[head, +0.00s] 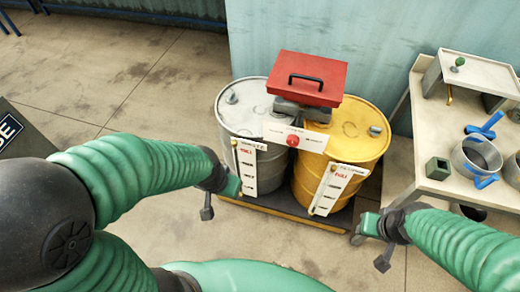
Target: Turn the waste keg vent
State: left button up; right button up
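Two drums stand side by side on a low pallet: a pale grey drum (228,125) and a yellow drum (372,148). Each has a white gauge strip on its front; the small lettering does not tell me which is the waste keg. My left gripper (231,188) is beside the grey drum's lower front left. My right gripper (370,225) is low, to the right of the yellow drum. I see nothing held; the finger gaps are unclear.
A red toolbox (306,78) rests above both drums, over a white sign with a red knob (293,141). The pallet (272,207) is dark with a yellow edge. A bench (432,186) at right holds a metal pot (476,157) and a green block (437,168). Floor at left is clear.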

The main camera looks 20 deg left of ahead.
aim_at(231, 99)
jog(key=i+j+z, duration=0.1)
jog(key=j, duration=0.65)
jog(key=i+j+z, duration=0.1)
jog(key=j, duration=0.65)
jog(key=i+j+z, duration=0.1)
jog(key=j, duration=0.7)
jog(key=i+j+z, duration=0.1)
jog(key=j, duration=0.55)
jog(key=i+j+z, duration=0.1)
jog(key=j, duration=0.55)
jog(key=j+z, duration=0.15)
jog(key=j, duration=0.5)
jog(key=i+j+z, duration=0.1)
jog(key=i+j, duration=0.55)
jog(key=j, duration=0.15)
